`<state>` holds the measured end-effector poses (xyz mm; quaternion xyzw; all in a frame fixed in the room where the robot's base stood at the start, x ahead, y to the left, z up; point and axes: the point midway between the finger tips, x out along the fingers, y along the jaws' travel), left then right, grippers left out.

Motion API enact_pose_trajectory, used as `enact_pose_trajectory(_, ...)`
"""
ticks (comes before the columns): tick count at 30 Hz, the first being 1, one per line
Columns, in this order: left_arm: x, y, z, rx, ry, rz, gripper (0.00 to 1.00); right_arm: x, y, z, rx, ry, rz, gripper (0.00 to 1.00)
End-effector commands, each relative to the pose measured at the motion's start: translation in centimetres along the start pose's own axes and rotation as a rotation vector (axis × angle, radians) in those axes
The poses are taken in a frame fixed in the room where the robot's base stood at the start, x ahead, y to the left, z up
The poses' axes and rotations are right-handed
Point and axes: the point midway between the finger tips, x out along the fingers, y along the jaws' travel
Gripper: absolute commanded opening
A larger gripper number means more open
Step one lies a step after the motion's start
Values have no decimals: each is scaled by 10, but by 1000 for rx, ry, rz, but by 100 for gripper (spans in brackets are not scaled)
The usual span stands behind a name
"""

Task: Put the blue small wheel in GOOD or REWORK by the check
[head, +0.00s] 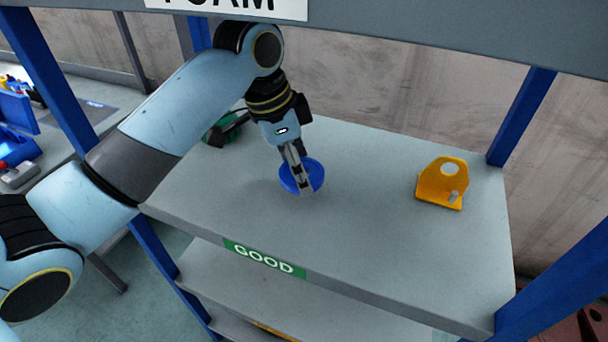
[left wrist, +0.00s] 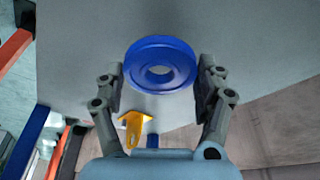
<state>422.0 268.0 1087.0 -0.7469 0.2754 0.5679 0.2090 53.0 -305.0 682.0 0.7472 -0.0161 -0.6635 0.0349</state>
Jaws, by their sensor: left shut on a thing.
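The blue small wheel (head: 315,172) is a round blue disc with a hole in its middle. My left gripper (head: 304,188) is shut on it over the upper shelf with the green GOOD label (head: 264,258). In the left wrist view the wheel (left wrist: 161,65) sits between the two fingers of my left gripper (left wrist: 160,85). Whether the wheel touches the shelf I cannot tell. No REWORK label is in view. My right gripper is not in view.
A yellow bracket (head: 443,183) stands on the right of the GOOD shelf (head: 380,240). A dark green thing (head: 226,128) lies at its back left, partly behind my arm. Blue posts (head: 522,115) frame the shelf. The shelf's front middle is clear.

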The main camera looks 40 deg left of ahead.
Motion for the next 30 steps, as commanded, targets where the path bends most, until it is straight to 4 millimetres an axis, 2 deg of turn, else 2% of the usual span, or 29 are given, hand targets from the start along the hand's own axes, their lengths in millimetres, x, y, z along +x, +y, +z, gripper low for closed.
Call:
enact_pose_trajectory(4,1,8,-11,1,3,1,15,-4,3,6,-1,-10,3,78)
enact_pose_trajectory(9,26,8,-2,0,-4,3,15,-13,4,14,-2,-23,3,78)
enact_pose_trajectory(12,34,7,-1,0,-1,0,15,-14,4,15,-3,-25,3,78)
enact_pose_trajectory(22,38,7,0,1,0,-1,15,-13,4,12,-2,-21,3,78)
enact_pose_trajectory(23,38,7,1,1,-2,0,74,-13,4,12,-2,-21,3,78)
enact_pose_trajectory(27,38,7,1,1,-1,0,92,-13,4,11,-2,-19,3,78)
enact_pose_trajectory(30,38,7,1,1,-1,0,95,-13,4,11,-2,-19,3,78)
